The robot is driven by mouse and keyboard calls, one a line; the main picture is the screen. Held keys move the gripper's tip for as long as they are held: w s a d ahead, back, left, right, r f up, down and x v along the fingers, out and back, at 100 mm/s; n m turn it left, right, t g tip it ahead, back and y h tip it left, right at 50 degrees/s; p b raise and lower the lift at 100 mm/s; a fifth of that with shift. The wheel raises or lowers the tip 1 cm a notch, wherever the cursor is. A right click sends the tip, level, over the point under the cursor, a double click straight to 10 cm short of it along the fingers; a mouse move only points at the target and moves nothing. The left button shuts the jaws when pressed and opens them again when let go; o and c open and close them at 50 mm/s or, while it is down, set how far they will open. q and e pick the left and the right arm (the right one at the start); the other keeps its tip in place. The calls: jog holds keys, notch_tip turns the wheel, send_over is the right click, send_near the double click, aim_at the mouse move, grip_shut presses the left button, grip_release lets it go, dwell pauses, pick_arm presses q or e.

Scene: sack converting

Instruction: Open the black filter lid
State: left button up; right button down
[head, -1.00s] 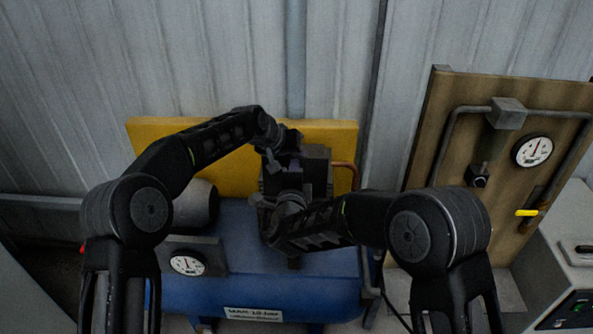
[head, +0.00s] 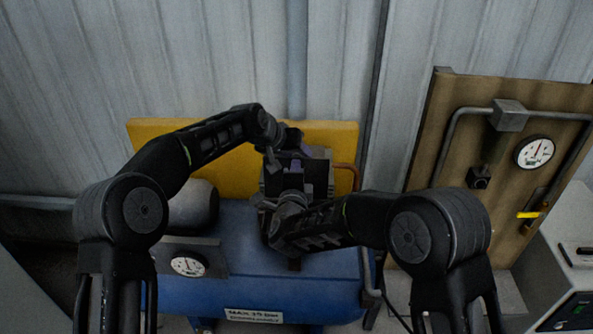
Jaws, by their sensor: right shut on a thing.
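The black filter housing with its lid (head: 318,172) stands on top of the blue compressor tank (head: 325,268), in front of a yellow panel. My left gripper (head: 284,150) reaches in from the left at the upper left of the housing. Its fingers are dark against dark parts, so its opening cannot be made out. My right gripper (head: 272,203) is at the lower left front of the housing, shut on the black filter lid. Its fingertips and the exact grip are largely hidden by my wrist and the dark parts.
A yellow panel (head: 235,170) stands behind, near the corrugated wall. A copper pipe (head: 350,170) is right of the housing. A pressure gauge (head: 187,265) is at the tank's left front. A brown board (head: 440,140) with pipes, a gauge and a yellow handle (head: 528,215) stands at right.

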pick_arm(q)
jog(key=v, duration=0.7)
jog(key=shift+s+a, duration=0.15)
jog(key=shift+a, duration=0.15)
pick_arm(e)
jog(key=shift+w+r, duration=0.2)
jog(key=shift+w, duration=0.05)
